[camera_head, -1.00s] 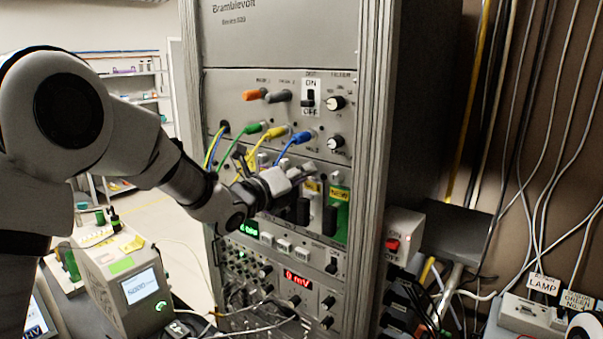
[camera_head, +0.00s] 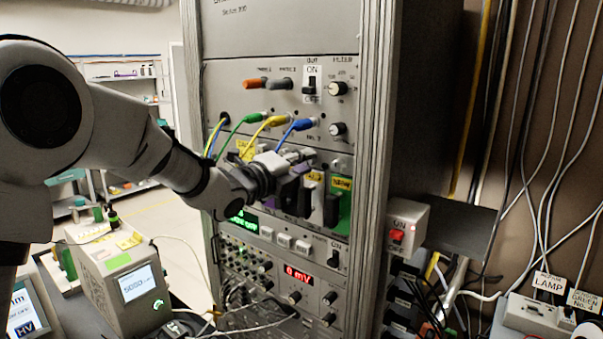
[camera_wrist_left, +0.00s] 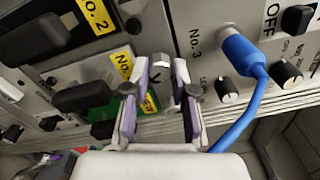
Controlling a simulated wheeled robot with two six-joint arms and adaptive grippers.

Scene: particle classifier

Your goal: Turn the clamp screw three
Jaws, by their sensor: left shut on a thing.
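My left gripper (camera_head: 292,158) is at the rack's module row, just below the blue plug (camera_head: 302,124). In the left wrist view its two fingers (camera_wrist_left: 157,76) point at the panel and are shut on a small part between them, at the top of the module row. This fits the clamp screw, but the fingers hide most of it and I cannot read its number. A yellow "No." label (camera_wrist_left: 123,57) lies left of the fingertips. The "No. 3" marking (camera_wrist_left: 195,42) is on the panel to their right. My right gripper is not in view.
Black module handles (camera_wrist_left: 82,96) stick out left of the fingers. A blue cable (camera_wrist_left: 252,100) runs close on the right. Green (camera_head: 231,134) and yellow (camera_head: 258,128) cables hang above my gripper. A box with a screen (camera_head: 130,285) stands lower left.

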